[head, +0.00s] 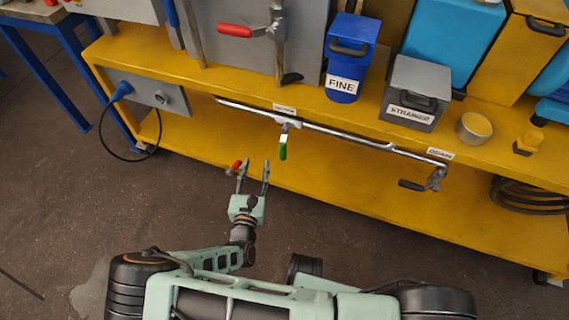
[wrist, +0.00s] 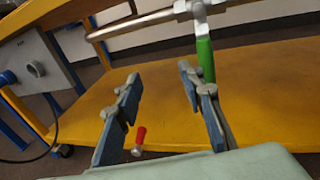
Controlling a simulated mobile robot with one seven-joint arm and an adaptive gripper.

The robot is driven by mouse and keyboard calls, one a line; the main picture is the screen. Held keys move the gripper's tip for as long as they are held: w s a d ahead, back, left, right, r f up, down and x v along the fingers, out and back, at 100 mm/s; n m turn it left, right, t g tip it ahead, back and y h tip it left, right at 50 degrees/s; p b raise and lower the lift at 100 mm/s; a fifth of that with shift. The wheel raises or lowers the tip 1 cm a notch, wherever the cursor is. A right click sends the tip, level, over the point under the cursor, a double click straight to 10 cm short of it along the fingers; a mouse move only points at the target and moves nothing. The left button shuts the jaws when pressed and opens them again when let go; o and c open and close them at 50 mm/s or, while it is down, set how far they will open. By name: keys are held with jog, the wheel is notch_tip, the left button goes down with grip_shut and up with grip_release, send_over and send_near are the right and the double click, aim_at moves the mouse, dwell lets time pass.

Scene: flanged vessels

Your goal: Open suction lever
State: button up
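A lever with a green handle (head: 283,150) hangs down from a horizontal metal pipe (head: 340,133) along the shelf's front, below a small white label (head: 284,108) too small to read surely. The green handle also shows in the wrist view (wrist: 205,60), hanging close to the right finger and seemingly beyond it. My gripper (head: 254,165) is open and empty, fingers pointing toward the shelf, a little left of and below the green handle in the head view. In the wrist view, my gripper (wrist: 158,75) has its fingers wide apart. No contact with the lever is clear.
A black-handled lever (head: 412,185) hangs at the pipe's right end. A small red-handled item (head: 237,166) shows near the left finger. A larger red lever (head: 236,31), a blue FINE container (head: 345,75) and a grey STRAINER box (head: 414,90) are above. The yellow lower shelf (head: 330,180) is mostly bare.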

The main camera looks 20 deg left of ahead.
jog(key=h, duration=0.1)
send_near(282, 151)
jog(key=b, duration=0.1)
jog(key=shift+m+t, duration=0.3)
jog(key=shift+t, duration=0.1)
jog(key=w+b, duration=0.1)
jog(key=w, duration=0.2)
jog(key=w+a+b, duration=0.1)
jog(key=w, duration=0.7)
jog(key=shift+w+a+f+b, duration=0.1)
jog(key=shift+a+f+b, duration=0.2)
jog(key=shift+b, duration=0.1)
jog(key=shift+c, duration=0.7)
grip_shut()
